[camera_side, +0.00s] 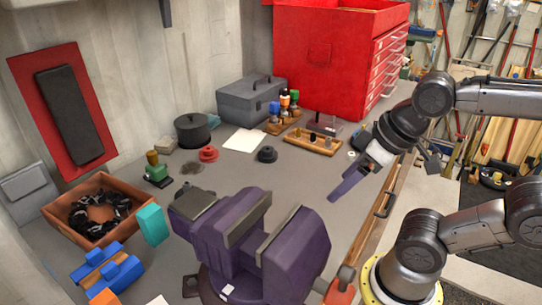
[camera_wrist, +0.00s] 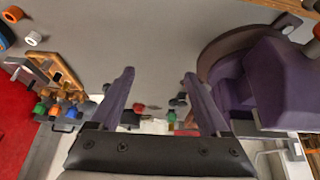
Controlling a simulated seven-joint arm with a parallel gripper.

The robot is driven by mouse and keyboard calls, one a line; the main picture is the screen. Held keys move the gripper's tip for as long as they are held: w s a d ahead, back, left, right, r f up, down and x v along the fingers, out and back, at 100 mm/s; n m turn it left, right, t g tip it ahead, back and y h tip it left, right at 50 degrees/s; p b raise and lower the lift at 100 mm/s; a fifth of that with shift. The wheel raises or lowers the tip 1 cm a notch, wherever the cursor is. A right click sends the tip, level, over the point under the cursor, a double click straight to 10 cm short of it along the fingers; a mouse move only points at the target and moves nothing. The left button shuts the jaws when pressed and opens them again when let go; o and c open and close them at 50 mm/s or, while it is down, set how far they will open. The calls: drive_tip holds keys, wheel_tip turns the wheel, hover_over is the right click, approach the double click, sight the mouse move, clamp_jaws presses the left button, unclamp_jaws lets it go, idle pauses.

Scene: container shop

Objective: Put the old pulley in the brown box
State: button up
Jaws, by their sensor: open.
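The brown box (camera_side: 62,222) is an open, low wooden box at the left of the bench. My gripper (camera_side: 347,187) is above the bench's right side, well apart from the box and both pieces. In the wrist view my gripper (camera_wrist: 160,95) has its two purple fingers spread, with nothing held between them.
A large purple vise (camera_side: 240,235) stands at the front middle, between my gripper and the box. A wooden tray (camera_side: 313,145), a grey toolbox (camera_side: 252,98), a black pot (camera_side: 192,130) and a red tool chest (camera_side: 318,60) stand behind. Blue blocks (camera_side: 107,268) lie front left.

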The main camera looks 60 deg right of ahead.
drive_tip(key=w+d+r+n+g+h, duration=0.3)
drive_tip(key=w+d+r+n+h, duration=0.15)
drive_tip(key=w+n, duration=0.2)
drive_tip(key=w+d+r+n+g+h, duration=0.2)
drive_tip(key=w+d+r+n+h, duration=0.1)
drive_tip(key=w+d+n, duration=0.3)
drive_tip(key=w+a+f+n+h, duration=0.1)
drive_tip(key=w+a+f+h, duration=0.1)
drive_tip(key=w, duration=0.4)
drive_tip(key=w+a+f+n+h, duration=0.2)
drive_tip(key=w, duration=0.4)
drive_tip(key=n, duration=0.2)
approach(265, 151)
drive_tip(key=shift+g+h, duration=0.3)
drive_tip(key=shift+h, duration=0.05)
drive_tip(key=x, duration=0.2)
drive_tip(key=w+x, duration=0.1)
drive_tip(key=x, duration=0.1)
drive_tip(key=shift+d, duration=0.25)
drive_tip(key=shift+s+f+x, duration=0.1)
drive_tip(key=shift+x, duration=1.25)
drive_tip(key=shift+s+f+x, duration=0.15)
drive_tip(key=shift+x, duration=1.25)
drive_tip(key=shift+a, duration=0.15)
drive_tip(key=shift+c, duration=0.3)
